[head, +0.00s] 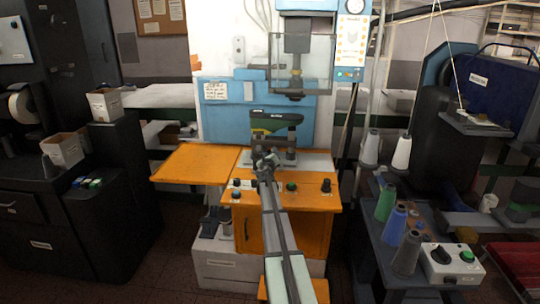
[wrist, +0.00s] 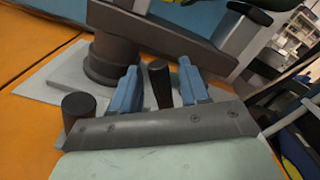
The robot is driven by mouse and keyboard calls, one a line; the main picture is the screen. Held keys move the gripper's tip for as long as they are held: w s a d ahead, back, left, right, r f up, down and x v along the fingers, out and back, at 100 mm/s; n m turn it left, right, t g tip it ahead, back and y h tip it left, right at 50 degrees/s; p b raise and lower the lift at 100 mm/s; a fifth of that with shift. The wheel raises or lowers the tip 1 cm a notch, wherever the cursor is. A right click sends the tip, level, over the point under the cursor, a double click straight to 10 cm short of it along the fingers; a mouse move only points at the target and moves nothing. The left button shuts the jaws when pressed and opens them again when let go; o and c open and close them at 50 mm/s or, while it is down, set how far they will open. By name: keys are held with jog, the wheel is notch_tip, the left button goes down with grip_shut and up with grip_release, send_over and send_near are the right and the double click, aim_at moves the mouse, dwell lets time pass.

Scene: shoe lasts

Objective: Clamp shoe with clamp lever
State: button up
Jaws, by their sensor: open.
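The shoe (head: 268,124), dark with a green-yellow patch, sits on the grey clamp fixture in the middle of the blue machine in the head view. In the wrist view a black lever handle (wrist: 160,84) stands up between the two blue fingers of my gripper (wrist: 160,88). The gripper is open, with a finger on each side of the handle; I cannot tell whether either touches it. In the head view my gripper (head: 265,160) is in front of the fixture, low over the table. The grey fixture (wrist: 165,35) crosses behind the fingers in the wrist view.
The orange table (head: 195,163) has free room at the left. Black and green knobs (head: 291,186) stand along its front. A second black knob (wrist: 78,105) is close left of my gripper. The press head (head: 296,85) hangs above the shoe. Thread cones (head: 386,201) stand at right.

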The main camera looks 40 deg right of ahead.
jog(key=v, duration=1.3)
jog(key=shift+s+a, duration=0.25)
jog(key=shift+s, duration=0.05)
